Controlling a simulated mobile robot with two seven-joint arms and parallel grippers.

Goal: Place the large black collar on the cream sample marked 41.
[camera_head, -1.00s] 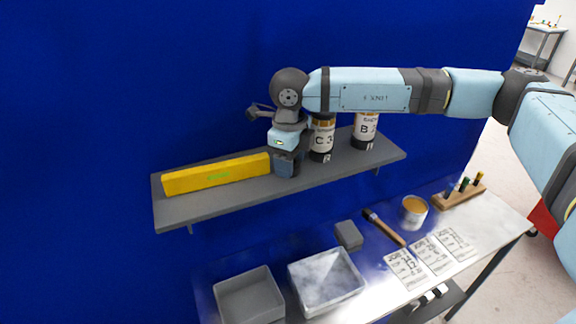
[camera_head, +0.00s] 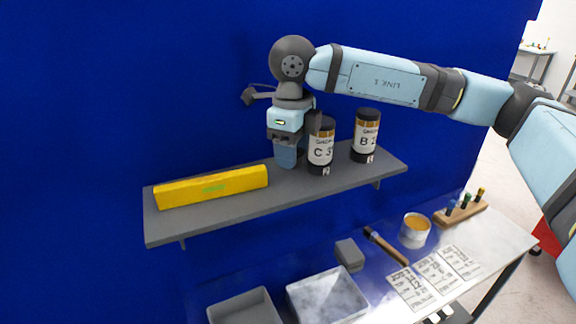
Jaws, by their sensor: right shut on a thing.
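My right gripper (camera_head: 286,140) points down above the grey wall shelf (camera_head: 215,212), left of the jar marked C 3. It is shut on a small blue-grey blocky thing (camera_head: 286,155), partly hidden by the jaws; I cannot tell what it is. The thing appears to be just above the shelf, though the gap is hard to judge. I can make out no large black collar and no cream sample marked 41. My left gripper is out of view.
On the shelf are a yellow level (camera_head: 211,187), the C 3 jar (camera_head: 320,153) and a B jar (camera_head: 366,140). The bench below holds grey trays (camera_head: 326,296), a grey block (camera_head: 349,255), a brush (camera_head: 388,246), a tin (camera_head: 414,232), printed cards (camera_head: 436,270) and a pen rack (camera_head: 460,212).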

